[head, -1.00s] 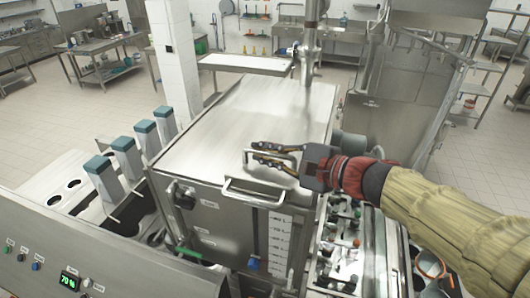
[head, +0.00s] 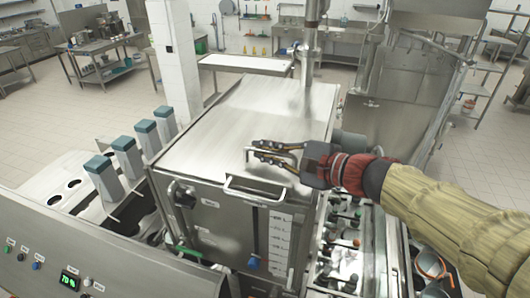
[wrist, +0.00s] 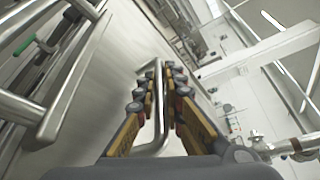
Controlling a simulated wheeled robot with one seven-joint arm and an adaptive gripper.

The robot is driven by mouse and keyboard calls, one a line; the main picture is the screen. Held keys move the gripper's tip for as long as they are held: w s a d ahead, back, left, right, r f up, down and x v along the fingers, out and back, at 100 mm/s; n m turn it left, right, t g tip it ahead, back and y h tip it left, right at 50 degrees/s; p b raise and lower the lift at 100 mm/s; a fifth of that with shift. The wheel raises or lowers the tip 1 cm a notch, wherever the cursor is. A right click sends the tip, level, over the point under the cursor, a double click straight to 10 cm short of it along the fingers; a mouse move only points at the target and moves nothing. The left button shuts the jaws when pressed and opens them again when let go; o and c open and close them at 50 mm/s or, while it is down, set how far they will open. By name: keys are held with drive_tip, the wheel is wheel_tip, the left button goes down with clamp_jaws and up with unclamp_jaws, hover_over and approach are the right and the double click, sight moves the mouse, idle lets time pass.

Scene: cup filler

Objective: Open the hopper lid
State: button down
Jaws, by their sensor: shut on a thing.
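The hopper lid (head: 240,115) is a flat steel plate on top of the hopper box, and it looks closed. A small bar handle (head: 248,157) stands at the lid's front edge. My gripper (head: 271,152) reaches in from the right and is shut around this handle. In the wrist view the lid handle (wrist: 158,95) runs between the two rows of finger pads of my gripper (wrist: 162,90). Part of the handle is hidden behind the fingers.
A second bar handle (head: 256,190) sits on the hopper's front face, just below the lid edge. Several teal-topped blocks (head: 126,150) stand to the left. A vertical steel post (head: 309,50) rises behind the lid. A valve and fittings bay (head: 340,245) lies to the right.

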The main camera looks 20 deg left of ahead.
drive_tip(key=w, duration=0.7)
drive_tip(key=w+a+b, duration=0.1)
drive_tip(key=w, duration=0.7)
drive_tip(key=w+a, duration=0.1)
drive_tip(key=w, duration=0.6)
drive_tip(key=shift+w+a, duration=0.25)
drive_tip(key=shift+w, duration=0.15)
drive_tip(key=c, duration=2)
unclamp_jaws()
drive_tip(key=shift+c, duration=0.2)
drive_tip(key=shift+o, duration=0.7)
drive_tip(key=shift+d, duration=0.1)
drive_tip(key=v, duration=1.1)
drive_tip(key=shift+s+d+r, duration=0.1)
drive_tip(key=shift+d+r, duration=0.05)
drive_tip(key=shift+d, duration=0.2)
